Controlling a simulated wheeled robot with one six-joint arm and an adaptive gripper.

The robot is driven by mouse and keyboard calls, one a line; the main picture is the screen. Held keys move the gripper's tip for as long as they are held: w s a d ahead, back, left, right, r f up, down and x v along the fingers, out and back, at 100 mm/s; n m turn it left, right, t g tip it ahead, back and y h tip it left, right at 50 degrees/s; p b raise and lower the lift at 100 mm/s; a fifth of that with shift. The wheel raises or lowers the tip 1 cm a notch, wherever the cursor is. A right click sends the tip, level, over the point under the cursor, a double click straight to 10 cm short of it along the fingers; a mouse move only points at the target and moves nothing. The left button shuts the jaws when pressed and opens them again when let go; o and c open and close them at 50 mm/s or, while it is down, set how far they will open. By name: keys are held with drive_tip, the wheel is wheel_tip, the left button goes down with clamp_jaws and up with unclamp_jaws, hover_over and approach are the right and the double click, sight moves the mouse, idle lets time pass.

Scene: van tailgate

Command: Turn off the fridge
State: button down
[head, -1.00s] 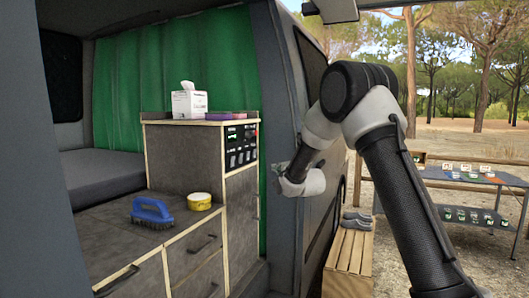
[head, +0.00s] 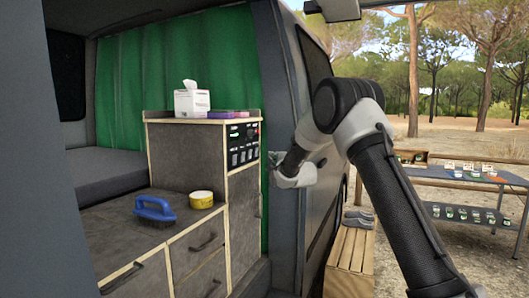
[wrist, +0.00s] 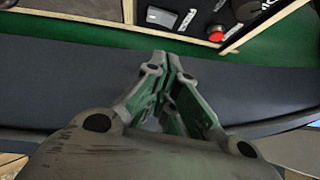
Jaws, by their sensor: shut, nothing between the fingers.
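The black control panel (head: 243,145) is on the upper part of the grey cabinet (head: 185,158) in the van, with several switches and a small red button (wrist: 215,34). Part of it shows at the top of the wrist view, with a grey rocker switch (wrist: 162,16) left of the button. My gripper (head: 275,167) is shut and empty. It is in front of the van's door pillar, to the right of and lower than the panel, apart from it. In the wrist view its fingertips (wrist: 166,62) point toward the panel.
The van's dark door pillar (head: 285,110) stands beside my gripper. A tissue box (head: 191,101) is on the cabinet; a blue brush (head: 154,211) and yellow tub (head: 200,200) are on the lower counter.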

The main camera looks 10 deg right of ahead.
sight(257, 152)
drive_tip(key=w+a, duration=0.3)
drive_tip(key=w, duration=0.3)
drive_tip(key=shift+w+a+r, duration=0.15)
drive_tip(key=shift+a+r, duration=0.25)
drive_tip(key=shift+r, duration=0.05)
drive_tip(key=shift+a, duration=0.1)
drive_tip(key=shift+w+a+r, duration=0.15)
drive_tip(key=shift+w+r, duration=0.05)
drive_tip(key=shift+s, duration=0.1)
